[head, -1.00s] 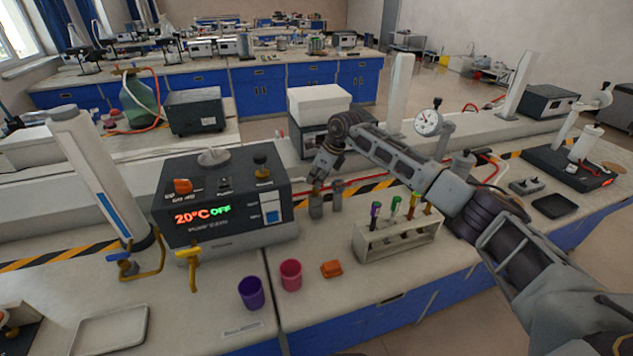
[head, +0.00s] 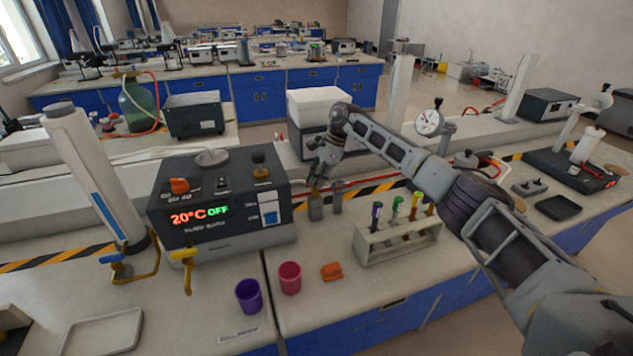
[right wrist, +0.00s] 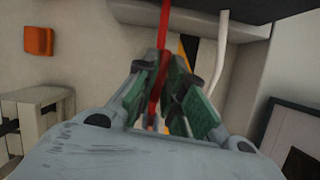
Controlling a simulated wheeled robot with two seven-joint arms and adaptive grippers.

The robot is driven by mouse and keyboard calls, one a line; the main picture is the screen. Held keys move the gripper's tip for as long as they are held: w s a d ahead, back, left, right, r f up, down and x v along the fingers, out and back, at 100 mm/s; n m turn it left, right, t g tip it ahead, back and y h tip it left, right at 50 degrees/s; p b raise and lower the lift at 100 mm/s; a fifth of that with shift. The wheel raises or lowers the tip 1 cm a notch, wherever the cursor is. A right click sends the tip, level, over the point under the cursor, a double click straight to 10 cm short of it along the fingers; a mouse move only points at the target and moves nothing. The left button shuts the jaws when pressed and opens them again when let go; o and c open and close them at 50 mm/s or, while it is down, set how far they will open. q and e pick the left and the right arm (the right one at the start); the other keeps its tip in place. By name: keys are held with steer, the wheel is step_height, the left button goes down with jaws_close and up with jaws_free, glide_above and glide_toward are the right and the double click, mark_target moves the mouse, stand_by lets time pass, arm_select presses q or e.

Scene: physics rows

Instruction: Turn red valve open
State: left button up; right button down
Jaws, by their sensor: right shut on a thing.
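My right gripper (head: 317,185) reaches down to the bench behind the test tube rack, just right of the heating bath. In the right wrist view its fingers (right wrist: 165,105) are closed together around a narrow red piece. I take this to be the red valve, but its body is mostly hidden by the fingers. A long red strip (right wrist: 165,18) runs away from the fingertips in that view; I cannot tell whether it is handle or tube. Small grey metal fittings (head: 337,200) stand at the gripper in the head view. My left gripper is out of view.
The heating bath (head: 215,232), reading 20°C OFF, stands close on the left. The test tube rack (head: 400,246), orange block (head: 331,271), pink cup (head: 290,278) and purple cup (head: 249,296) are in front.

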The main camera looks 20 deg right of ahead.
steer(key=shift+w+n+g, duration=0.1)
steer(key=shift+n+g, duration=0.2)
steer(key=shift+n, duration=0.5)
steer(key=c, duration=1.5)
jaws_free()
steer(key=v, duration=1.2)
steer(key=shift+f, duration=0.1)
